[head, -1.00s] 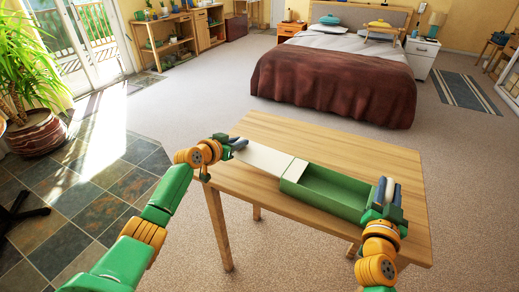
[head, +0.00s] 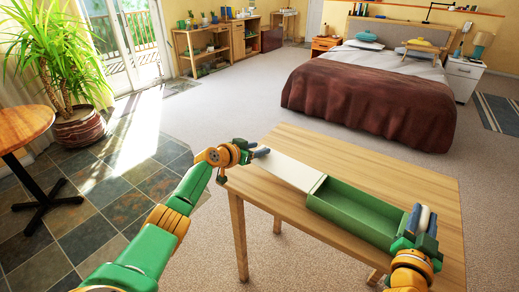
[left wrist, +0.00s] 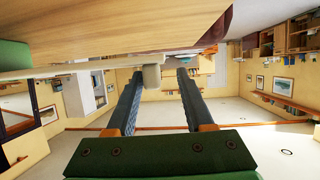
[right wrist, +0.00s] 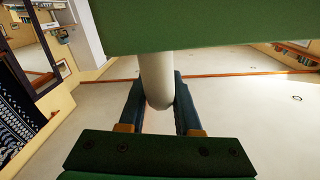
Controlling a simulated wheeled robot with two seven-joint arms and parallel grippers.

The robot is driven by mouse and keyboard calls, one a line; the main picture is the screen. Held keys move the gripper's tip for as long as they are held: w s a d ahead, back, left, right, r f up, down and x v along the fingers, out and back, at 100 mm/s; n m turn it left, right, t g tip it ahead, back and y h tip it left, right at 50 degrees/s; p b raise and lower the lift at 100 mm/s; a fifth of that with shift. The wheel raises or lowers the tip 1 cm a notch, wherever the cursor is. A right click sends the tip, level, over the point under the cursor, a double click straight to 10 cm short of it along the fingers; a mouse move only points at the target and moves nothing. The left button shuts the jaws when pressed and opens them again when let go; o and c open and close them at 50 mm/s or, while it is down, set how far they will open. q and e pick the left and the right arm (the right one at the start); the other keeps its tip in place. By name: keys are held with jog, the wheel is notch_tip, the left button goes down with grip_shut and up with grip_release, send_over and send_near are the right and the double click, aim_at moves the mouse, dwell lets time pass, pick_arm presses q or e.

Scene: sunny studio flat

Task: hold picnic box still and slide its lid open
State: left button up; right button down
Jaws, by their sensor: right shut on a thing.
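The green picnic box (head: 355,211) lies on the wooden table with its inside showing and looking empty. Its white lid (head: 291,170) sticks out far to the left, its right end at the box's left end. My left gripper (head: 262,152) is at the lid's outer end. In the left wrist view its fingers are apart, with a pale knob (left wrist: 152,77) near the left fingertip, not clamped. My right gripper (head: 424,219) is shut on a white handle (right wrist: 157,75) at the box's right end; the box's green side (right wrist: 200,25) shows above it.
The wooden table (head: 395,172) has bare top behind the box. A bed (head: 370,95) stands beyond, across open carpet. A round side table (head: 22,125) and a potted plant (head: 78,128) are at the left, with clear tiled floor between.

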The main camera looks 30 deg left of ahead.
pick_arm(q)
jog(key=v, duration=1.2)
pick_arm(e)
jog(key=c, duration=0.5)
grip_release()
jog(key=shift+a, duration=0.1)
jog(key=s, duration=0.8)
jog(key=s+a, duration=0.1)
jog(key=s, duration=0.3)
jog(key=o, duration=0.5)
jog(key=shift+c, duration=0.2)
